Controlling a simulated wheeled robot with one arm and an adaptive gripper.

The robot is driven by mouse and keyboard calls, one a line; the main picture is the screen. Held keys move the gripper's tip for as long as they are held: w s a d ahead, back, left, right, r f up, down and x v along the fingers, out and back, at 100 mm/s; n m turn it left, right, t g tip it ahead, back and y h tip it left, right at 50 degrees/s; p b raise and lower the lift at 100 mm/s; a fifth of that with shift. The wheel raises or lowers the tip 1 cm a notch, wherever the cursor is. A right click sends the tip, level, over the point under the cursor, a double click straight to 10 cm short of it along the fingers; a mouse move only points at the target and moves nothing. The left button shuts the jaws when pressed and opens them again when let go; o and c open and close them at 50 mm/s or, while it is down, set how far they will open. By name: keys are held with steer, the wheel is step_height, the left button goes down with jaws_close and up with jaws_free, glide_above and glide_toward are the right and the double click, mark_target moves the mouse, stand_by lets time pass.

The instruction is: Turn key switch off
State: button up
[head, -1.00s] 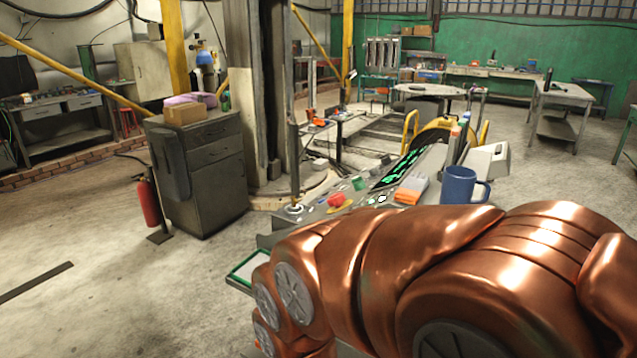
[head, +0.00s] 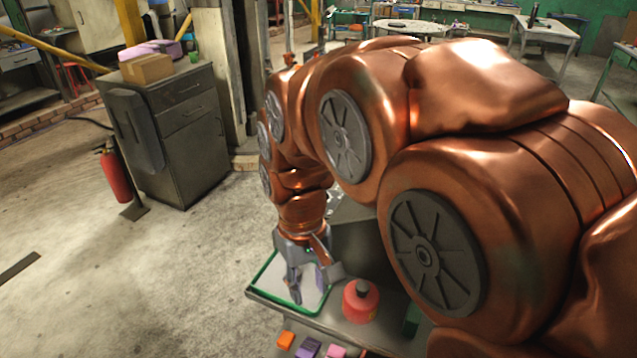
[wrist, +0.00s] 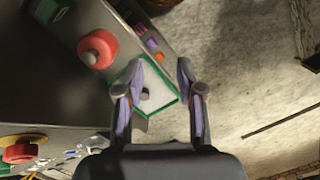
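My gripper (head: 309,282) points down over a white tray with a green rim (head: 267,266) at the console's left end. In the wrist view my gripper (wrist: 162,72) is open, its two purple-lined fingers apart with nothing between them. The green-rimmed tray (wrist: 172,99) lies below and between the fingers, and a small dark piece (wrist: 145,94) shows in it. I cannot tell what that piece is. I cannot make out a key switch for certain in either view; my arm hides much of the console in the head view.
A red round thing with a dark knob (head: 360,302) stands beside the tray; it also shows in the wrist view (wrist: 98,46). Orange (head: 286,340) and purple (head: 308,347) blocks lie nearby. A red and yellow button (wrist: 19,153) is at lower left.

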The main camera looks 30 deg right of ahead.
steer(key=shift+m+t, duration=0.4)
steer(key=shift+t, duration=0.3)
steer(key=w+d+p, duration=0.1)
steer(key=w+d, duration=0.6)
steer(key=w, duration=0.1)
steer(key=w+d+r+p, duration=0.1)
steer(key=w+d, duration=0.6)
steer(key=w, duration=0.2)
steer(key=w+d+r+p, duration=0.1)
steer(key=w+d, duration=0.6)
steer(key=w, duration=0.2)
steer(key=shift+w+r, duration=0.1)
steer(key=shift+f+p, duration=1.55)
steer(key=shift+f, duration=2.25)
steer(key=shift+c, duration=0.3)
jaws_close()
